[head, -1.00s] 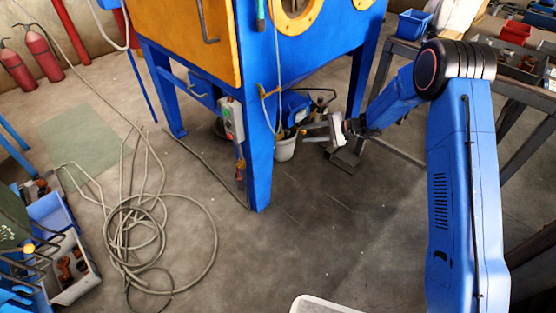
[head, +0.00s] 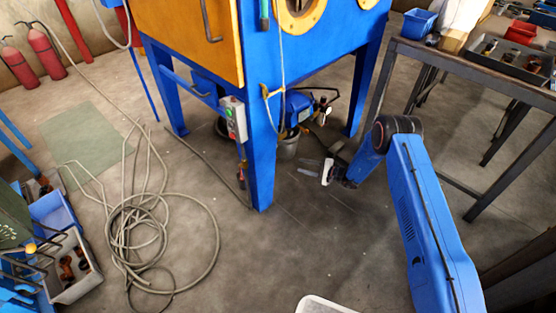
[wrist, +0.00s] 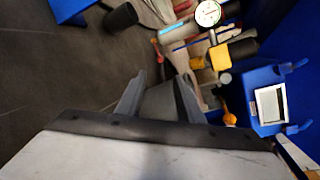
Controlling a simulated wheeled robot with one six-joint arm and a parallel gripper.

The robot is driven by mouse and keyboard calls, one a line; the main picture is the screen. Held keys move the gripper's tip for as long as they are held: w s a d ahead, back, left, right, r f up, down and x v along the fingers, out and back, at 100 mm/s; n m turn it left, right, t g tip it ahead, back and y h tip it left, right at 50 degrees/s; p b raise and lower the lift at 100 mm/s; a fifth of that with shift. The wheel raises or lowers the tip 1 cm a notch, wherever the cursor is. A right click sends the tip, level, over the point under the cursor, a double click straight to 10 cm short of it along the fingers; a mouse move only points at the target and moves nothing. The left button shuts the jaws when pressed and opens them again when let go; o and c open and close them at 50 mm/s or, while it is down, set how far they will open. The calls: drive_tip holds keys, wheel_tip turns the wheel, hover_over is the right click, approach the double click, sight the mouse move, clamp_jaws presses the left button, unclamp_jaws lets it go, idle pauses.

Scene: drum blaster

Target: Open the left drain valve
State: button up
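My gripper (head: 308,168) is low under the blue cabinet's right side in the head view, its fingers pointing left toward a grey bucket (head: 287,148). In the wrist view my gripper (wrist: 160,92) has its two fingers spread, with a dark grey shape beyond the gap; I see nothing held. Past the fingertips, a small red-orange handle (wrist: 157,48) stands above the gap. A yellow-orange knob-like part (wrist: 228,117) is to the right of the fingers. Either may belong to a drain valve; I cannot tell which is the left one.
A pressure gauge (wrist: 208,13) and yellow fitting (wrist: 219,57) sit at the top of the wrist view. A blue cabinet leg (head: 260,160) stands left of my gripper. A metal table (head: 480,75) is at right, coiled hose (head: 160,235) at left. Open floor lies in front.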

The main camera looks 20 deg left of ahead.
drive_tip(key=x, duration=1.7)
drive_tip(key=shift+a, duration=0.15)
clamp_jaws()
